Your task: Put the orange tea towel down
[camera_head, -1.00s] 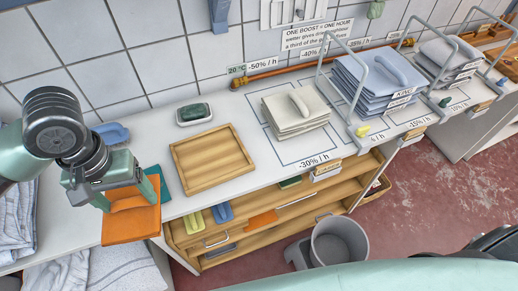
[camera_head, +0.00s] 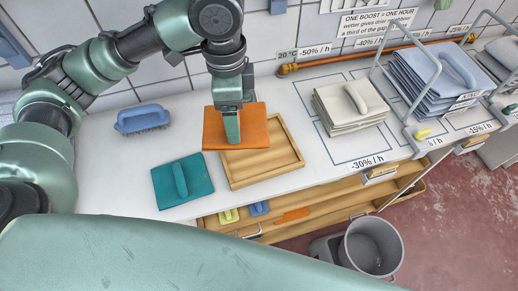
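The orange tea towel (camera_head: 257,134) is a flat folded square over the back left part of a shallow wooden tray (camera_head: 291,152). Its left side reaches past the tray's left rim. My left gripper (camera_head: 232,132) points down at the towel's middle and appears shut on it; the fingers hide the part they hold. I cannot tell whether the towel touches the tray or hangs just above it. The visible part of the tray is empty. My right gripper is not in view.
A teal folded cloth with a raised grip (camera_head: 182,182) lies left of the tray. A blue brush (camera_head: 142,118) lies behind it. A cream stack (camera_head: 349,108) and blue stack (camera_head: 428,80) stand right. A grey bin (camera_head: 372,247) is on the floor.

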